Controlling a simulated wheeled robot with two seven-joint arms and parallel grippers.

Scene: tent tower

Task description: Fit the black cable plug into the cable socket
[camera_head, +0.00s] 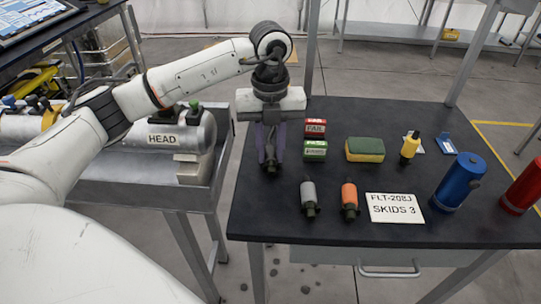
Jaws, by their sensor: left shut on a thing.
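My left gripper (270,160) points down over the left part of the dark table. Its fingers are shut on a small dark piece (271,169), which looks like the black cable plug. The fingers hide much of it, and I cannot tell whether it touches the table. I cannot clearly pick out the cable socket. A grey metal cylinder marked HEAD (183,135) lies in a tray to the left, with small dark and green fittings (194,109) on top. My right gripper is not in view.
On the table (285,222) are a grey cylinder (308,194), an orange cylinder (349,196), red (315,128) and green (315,150) boxes, a sponge (365,149), a yellow bottle (410,146), a white sign (395,208), a blue canister (460,182) and a red canister (523,187).

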